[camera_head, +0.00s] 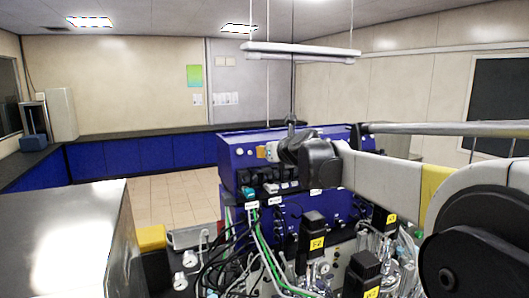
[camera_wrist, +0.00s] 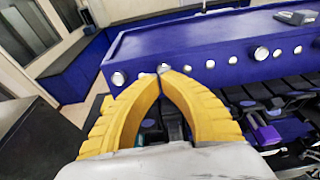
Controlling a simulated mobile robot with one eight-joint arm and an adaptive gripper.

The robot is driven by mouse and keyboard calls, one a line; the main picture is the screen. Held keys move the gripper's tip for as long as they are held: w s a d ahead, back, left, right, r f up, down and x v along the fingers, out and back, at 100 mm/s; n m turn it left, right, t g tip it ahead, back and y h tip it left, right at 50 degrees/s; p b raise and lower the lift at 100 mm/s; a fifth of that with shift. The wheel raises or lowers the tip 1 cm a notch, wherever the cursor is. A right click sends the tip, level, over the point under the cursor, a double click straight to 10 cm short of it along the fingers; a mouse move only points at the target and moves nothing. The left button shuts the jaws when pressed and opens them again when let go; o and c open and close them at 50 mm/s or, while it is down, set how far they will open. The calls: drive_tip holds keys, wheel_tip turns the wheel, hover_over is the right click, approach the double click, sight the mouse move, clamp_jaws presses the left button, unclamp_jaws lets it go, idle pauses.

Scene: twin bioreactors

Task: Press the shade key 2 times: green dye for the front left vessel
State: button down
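The blue control unit (camera_head: 236,173) stands behind the vessels, with white round knobs or buttons on its front. In the wrist view its blue housing (camera_wrist: 190,40) fills the upper part, with a row of white round buttons (camera_wrist: 261,53). I cannot make out which is the shade key. My gripper (camera_wrist: 163,72) has yellow ribbed fingers whose tips meet; it looks shut and empty. The tips overlap the unit's front in the picture; contact is unclear. In the head view my gripper (camera_head: 268,152) is small, in front of the unit's upper face. Black-topped vessel parts (camera_head: 314,228) carry yellow labels.
Tubes and cables (camera_head: 265,245) crowd the space below the unit. A shiny metal box (camera_head: 75,235) stands at the lower left, with a yellow block (camera_head: 152,238) beside it. Blue cupboards (camera_head: 130,155) line the back wall. Tiled floor (camera_head: 165,198) is clear between.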

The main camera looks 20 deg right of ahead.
drive_tip(key=shift+w, duration=0.15)
drive_tip(key=shift+w+f, duration=0.2)
drive_tip(key=shift+w, duration=0.3)
drive_tip(key=shift+w, duration=0.25)
drive_tip(key=shift+w+f, duration=0.2)
drive_tip(key=shift+w, duration=0.3)
drive_tip(key=shift+v, duration=1.35)
drive_tip(key=shift+s, duration=0.1)
